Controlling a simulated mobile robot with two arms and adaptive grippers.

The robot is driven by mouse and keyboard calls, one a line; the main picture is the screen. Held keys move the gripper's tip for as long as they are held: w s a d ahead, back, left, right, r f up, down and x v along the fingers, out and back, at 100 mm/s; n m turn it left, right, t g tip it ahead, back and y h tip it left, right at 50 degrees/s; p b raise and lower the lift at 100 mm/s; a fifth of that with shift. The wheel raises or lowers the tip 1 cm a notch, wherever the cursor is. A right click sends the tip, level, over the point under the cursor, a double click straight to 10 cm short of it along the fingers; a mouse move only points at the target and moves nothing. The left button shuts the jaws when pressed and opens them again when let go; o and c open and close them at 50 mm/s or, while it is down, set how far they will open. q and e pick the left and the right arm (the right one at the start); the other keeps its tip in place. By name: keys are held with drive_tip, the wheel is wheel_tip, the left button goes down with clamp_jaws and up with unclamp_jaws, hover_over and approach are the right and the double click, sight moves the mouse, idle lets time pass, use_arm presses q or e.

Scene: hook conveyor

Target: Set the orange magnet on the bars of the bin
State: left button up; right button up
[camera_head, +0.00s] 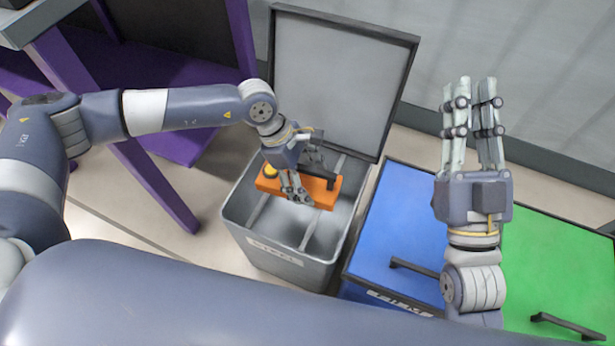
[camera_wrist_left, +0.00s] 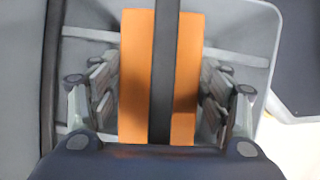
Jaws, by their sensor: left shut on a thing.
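The orange magnet (camera_head: 326,194), a block with a black handle, is over the open grey bin (camera_head: 275,252). My left gripper (camera_head: 298,197) is shut on the magnet from above. In the left wrist view the magnet (camera_wrist_left: 133,85) lies between the fingers, with its black handle (camera_wrist_left: 164,75) running lengthwise. Pale bars (camera_head: 310,228) cross the bin's opening below it; they also show in the left wrist view (camera_wrist_left: 235,57). I cannot tell whether the magnet touches the bars. My right gripper (camera_head: 472,95) is open and empty, fingers pointing up, above the blue lid.
The bin's grey lid (camera_head: 340,75) stands open behind it. A blue-lidded bin (camera_head: 395,215) and a green-lidded bin (camera_head: 555,265), both closed with black handles, stand to the right. A purple frame (camera_head: 150,180) stands at the left. A wall runs behind.

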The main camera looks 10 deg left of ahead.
drive_tip(key=shift+s+r+t, duration=0.3)
drive_tip(key=shift+r+t, duration=0.1)
drive_tip(key=shift+r, duration=0.05)
idle(0.9)
use_arm(q)
drive_tip(key=o, duration=2.1)
drive_tip(key=shift+o, duration=0.2)
use_arm(e)
drive_tip(key=shift+r, duration=0.1)
use_arm(q)
drive_tip(key=shift+f, duration=0.1)
drive_tip(key=shift+s+f, duration=0.1)
drive_tip(key=shift+f, duration=0.05)
drive_tip(key=v, duration=1.2)
use_arm(e)
drive_tip(key=shift+s, duration=0.15)
